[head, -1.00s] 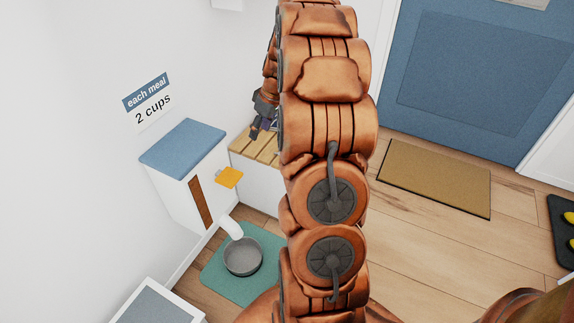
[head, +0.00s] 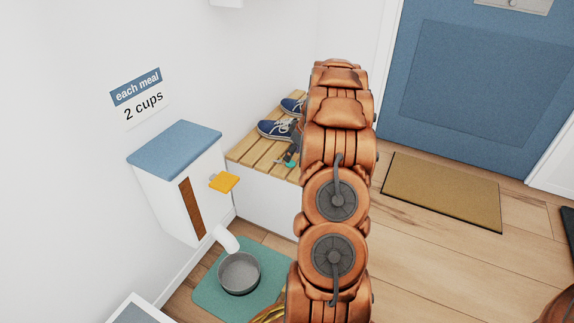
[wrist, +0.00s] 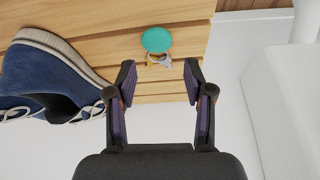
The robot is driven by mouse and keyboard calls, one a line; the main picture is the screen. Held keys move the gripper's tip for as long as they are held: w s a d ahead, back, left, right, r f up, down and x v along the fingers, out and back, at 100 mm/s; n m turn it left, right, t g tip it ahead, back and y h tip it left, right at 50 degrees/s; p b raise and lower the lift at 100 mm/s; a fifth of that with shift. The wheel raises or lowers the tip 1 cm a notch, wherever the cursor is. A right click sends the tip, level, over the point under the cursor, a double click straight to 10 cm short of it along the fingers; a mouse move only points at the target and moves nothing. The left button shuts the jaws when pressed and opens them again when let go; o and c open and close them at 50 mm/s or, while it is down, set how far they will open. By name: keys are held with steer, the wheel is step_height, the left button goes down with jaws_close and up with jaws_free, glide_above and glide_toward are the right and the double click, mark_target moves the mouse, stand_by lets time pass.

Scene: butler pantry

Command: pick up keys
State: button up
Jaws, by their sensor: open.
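The keys (wrist: 159,61) lie on the slatted wooden bench top, joined to a round teal tag (wrist: 156,39). In the wrist view they are just beyond my gripper (wrist: 160,76), centred between its fingertips. The two fingers are apart with nothing between them. In the head view a bit of teal (head: 291,160) shows on the bench close to my gripper, which is mostly hidden behind my arm. I cannot make out the keys themselves there.
Blue shoes (head: 277,129) stand on the bench (head: 250,150); one shoe (wrist: 45,75) is left of my gripper in the wrist view. A white feeder with a blue lid (head: 175,145) stands left of the bench. A grey bowl (head: 239,273) sits on a teal mat.

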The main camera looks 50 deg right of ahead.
mark_target(285, 162)
steer(key=shift+b+x, duration=0.9)
steer(key=shift+x, duration=1.4)
steer(key=shift+w+d, duration=0.1)
steer(key=shift+c, duration=0.2)
jaws_close()
